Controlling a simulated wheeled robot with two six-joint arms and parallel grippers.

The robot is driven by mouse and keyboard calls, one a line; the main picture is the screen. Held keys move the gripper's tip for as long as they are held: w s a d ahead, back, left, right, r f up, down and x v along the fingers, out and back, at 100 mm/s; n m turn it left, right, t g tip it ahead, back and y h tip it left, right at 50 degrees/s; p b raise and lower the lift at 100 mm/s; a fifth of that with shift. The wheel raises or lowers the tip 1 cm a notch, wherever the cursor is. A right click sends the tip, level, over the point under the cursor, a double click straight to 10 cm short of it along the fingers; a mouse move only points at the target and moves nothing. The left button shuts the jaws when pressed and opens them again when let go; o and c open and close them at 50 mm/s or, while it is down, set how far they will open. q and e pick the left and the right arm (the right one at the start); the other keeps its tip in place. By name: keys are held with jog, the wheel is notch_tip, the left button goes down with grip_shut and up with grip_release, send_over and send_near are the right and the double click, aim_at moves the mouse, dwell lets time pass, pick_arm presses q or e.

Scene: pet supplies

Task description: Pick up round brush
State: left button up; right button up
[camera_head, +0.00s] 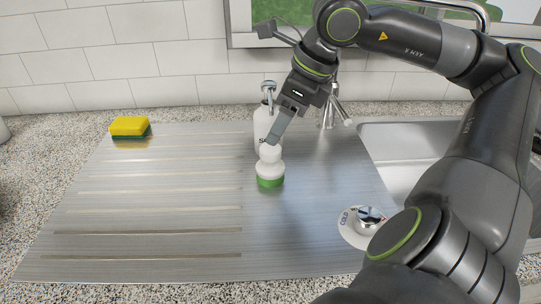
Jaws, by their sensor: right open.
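The round brush (270,171), with a white rounded body and a green band at its bottom, stands upright on the metal drainboard (190,215) near the middle of the view. My right gripper (273,139) comes down from the upper right and is open. Its fingertips are at the top of the brush; I cannot tell whether they touch it. One finger hides most of the other. My left gripper does not show.
A white soap bottle (261,122) stands close behind the brush. A yellow and green sponge (129,126) lies at the back left. A metal faucet (328,108), a sink (385,150) and a cold-water knob (368,216) are to the right. The drainboard's left and front are clear.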

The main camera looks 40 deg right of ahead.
aim_at(270, 163)
jog(key=shift+s+x, duration=0.25)
jog(key=shift+x, duration=1)
jog(key=shift+p+x, duration=0.35)
jog(key=shift+x, duration=0.85)
jog(key=shift+d, duration=0.1)
jog(key=c, duration=1.3)
jog(key=shift+r, duration=0.15)
jog(key=shift+c, duration=0.2)
